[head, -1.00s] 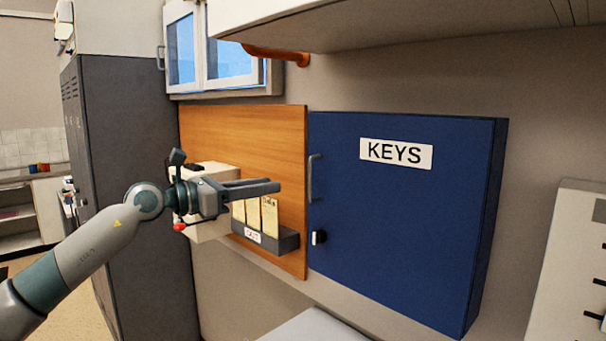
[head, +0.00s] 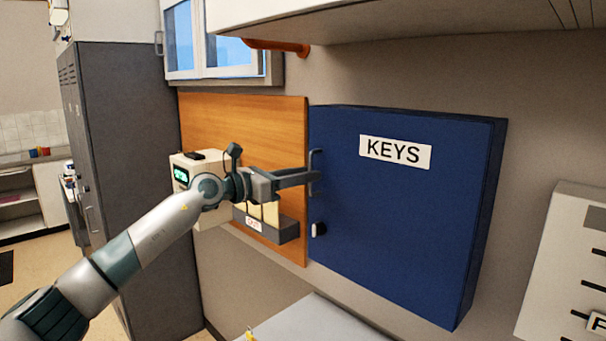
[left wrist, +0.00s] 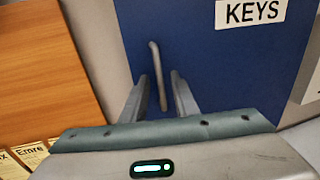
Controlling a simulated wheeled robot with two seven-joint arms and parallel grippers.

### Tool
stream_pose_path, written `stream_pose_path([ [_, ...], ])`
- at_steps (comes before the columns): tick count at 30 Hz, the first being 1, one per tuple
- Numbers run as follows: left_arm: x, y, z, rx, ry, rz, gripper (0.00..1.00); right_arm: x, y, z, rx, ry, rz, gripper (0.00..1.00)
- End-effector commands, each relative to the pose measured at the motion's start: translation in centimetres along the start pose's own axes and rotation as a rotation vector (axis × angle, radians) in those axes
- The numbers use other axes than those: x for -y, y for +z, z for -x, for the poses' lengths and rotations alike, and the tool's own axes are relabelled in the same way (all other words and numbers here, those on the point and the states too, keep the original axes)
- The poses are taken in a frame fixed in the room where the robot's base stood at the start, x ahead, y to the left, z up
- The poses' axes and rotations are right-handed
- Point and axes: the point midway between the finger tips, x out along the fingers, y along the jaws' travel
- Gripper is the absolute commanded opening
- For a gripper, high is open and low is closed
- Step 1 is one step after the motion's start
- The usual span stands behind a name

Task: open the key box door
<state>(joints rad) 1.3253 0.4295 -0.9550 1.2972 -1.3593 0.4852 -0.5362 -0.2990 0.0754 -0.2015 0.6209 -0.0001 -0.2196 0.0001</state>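The blue key box (head: 400,220) with a "KEYS" label hangs on the wall, and its door is shut. Its vertical bar handle (head: 315,172) is at the door's left edge; the handle also shows in the left wrist view (left wrist: 157,72). A small knob or latch (head: 318,229) sits below the handle. My left gripper (head: 314,177) is at the handle. In the left wrist view its two fingers (left wrist: 159,92) are apart, with the handle's lower part between them and a gap on each side. My right gripper is in neither view.
A wooden board (head: 240,125) with a dark card holder (head: 270,226) is left of the box. A grey locker (head: 120,150) stands farther left. A white cabinet (head: 400,35) overhangs above. A white panel (head: 565,260) is at the right. A pale surface (head: 310,325) lies below.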

Motion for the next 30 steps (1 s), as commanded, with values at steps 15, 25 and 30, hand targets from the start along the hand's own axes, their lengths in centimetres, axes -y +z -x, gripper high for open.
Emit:
stream_pose_path([
  [15, -0.01, 0.02, 0.05, 0.000, 0.000, 0.000, 0.00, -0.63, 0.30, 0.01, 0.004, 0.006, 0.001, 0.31],
  [25, -0.02, 0.04, 0.06, 0.000, 0.000, 0.000, 0.00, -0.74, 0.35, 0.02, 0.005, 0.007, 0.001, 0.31],
  [30, -0.02, 0.05, 0.06, 0.001, 0.000, 0.000, 0.00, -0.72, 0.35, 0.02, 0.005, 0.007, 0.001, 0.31],
])
